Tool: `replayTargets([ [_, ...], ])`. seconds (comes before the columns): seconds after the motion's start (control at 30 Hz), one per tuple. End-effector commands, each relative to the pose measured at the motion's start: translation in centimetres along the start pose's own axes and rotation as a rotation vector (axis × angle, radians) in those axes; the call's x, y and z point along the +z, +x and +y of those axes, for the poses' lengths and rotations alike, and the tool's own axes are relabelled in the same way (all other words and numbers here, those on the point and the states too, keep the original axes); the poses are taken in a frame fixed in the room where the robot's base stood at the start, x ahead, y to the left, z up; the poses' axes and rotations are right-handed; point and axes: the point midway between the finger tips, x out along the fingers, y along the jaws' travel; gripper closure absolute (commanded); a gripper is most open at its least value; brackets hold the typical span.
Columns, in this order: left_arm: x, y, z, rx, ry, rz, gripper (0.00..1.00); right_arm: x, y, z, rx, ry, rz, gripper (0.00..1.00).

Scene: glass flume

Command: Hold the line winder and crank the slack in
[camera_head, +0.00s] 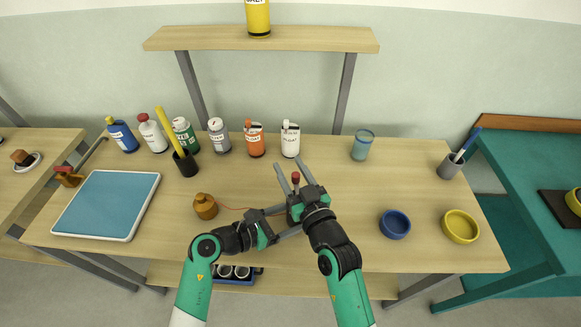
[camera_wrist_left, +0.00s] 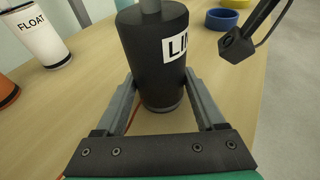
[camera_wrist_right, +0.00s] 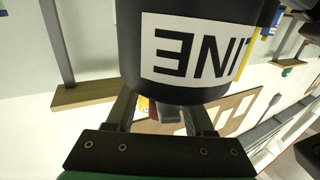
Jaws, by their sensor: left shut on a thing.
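The line winder (camera_head: 293,211) is a dark upright cylinder near the front middle of the table, with a red crank knob (camera_head: 295,177) above it. Its white label shows in the left wrist view (camera_wrist_left: 165,55) and upside down in the right wrist view (camera_wrist_right: 185,45). My left gripper (camera_head: 283,221) is shut on the winder's body from the left, one finger on each side. My right gripper (camera_head: 288,163) is open above the winder, its fingers apart on either side of the knob. A thin red line (camera_head: 236,209) runs from the brown jar (camera_head: 205,207) towards the winder.
A blue-topped tray (camera_head: 107,203) lies at left. Bottles, including a white one (camera_head: 290,140) and an orange one (camera_head: 255,141), stand along the back. A blue bowl (camera_head: 395,225) and a yellow bowl (camera_head: 461,227) sit at right. The table between winder and blue bowl is clear.

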Motion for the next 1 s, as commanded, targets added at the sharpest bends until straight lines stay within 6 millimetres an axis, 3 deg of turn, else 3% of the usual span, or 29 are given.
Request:
replayTargets([
  [0.27,0.0,0.0,0.0,-0.001,0.000,0.001,0.60,-0.2,0.0,0.0,0.000,-0.001,0.003,0.45],
  [0.43,0.0,0.0,0.0,0.000,0.000,0.001,0.60,-0.1,-1.1,0.1,0.000,-0.002,0.003,0.45],
  [0.8,0.0,0.0,0.0,-0.001,0.000,0.001,0.60,0.0,-8.6,0.1,0.002,-0.001,0.003,0.45],
  [1.0,0.0,0.0,0.0,-0.001,0.000,0.001,0.60,-0.1,-11.5,0.0,0.001,0.000,0.002,0.45],
])
